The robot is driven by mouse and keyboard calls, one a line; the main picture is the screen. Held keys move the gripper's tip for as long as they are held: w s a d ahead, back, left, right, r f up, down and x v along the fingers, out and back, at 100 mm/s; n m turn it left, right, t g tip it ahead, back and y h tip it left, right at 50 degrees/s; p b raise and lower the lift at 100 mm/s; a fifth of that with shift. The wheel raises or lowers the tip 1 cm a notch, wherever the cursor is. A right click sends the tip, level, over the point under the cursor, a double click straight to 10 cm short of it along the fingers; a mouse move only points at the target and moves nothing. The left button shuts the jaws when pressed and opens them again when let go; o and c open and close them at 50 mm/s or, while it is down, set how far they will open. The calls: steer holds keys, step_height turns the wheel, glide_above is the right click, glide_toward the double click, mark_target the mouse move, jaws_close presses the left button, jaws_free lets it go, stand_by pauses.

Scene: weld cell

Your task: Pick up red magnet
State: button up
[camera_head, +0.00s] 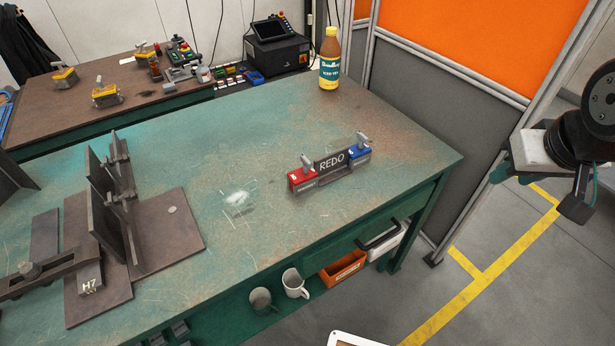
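The red magnet (302,179) sits on the green table, right of centre in the head view. It is a small red block with a grey lever on top. It stands at the left end of a dark plate marked REDO (331,162). A similar blue magnet (359,152) stands at the plate's right end. My gripper (577,207) is at the right edge of the picture, beyond the table's right edge and well apart from the magnets. Its fingers are only partly visible, so I cannot tell how far apart they are.
The green table (245,130) has free room around the magnets. A bottle (329,60) stands at its back. Dark steel plates (165,225) and a clamped fixture fill the left side. A clear wrapper-like item (239,198) lies left of the red magnet. An orange-and-grey partition (430,97) stands behind.

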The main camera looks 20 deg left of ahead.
steer(key=w+a+f+n+t+y, duration=0.2)
steer(key=w+a+f, duration=0.2)
steer(key=w+a, duration=0.35)
steer(key=n+t+y, duration=0.2)
steer(key=n+y, duration=0.3)
steer(key=y, duration=0.3)
glide_toward(307, 160)
steer(key=f+x, duration=0.1)
steer(key=x, duration=0.9)
steer(key=shift+w+a+r, duration=0.2)
steer(key=shift+a+r, duration=0.05)
steer(key=shift+r, duration=0.05)
steer(key=shift+c, duration=0.3)
jaws_close()
steer(key=shift+r, duration=0.1)
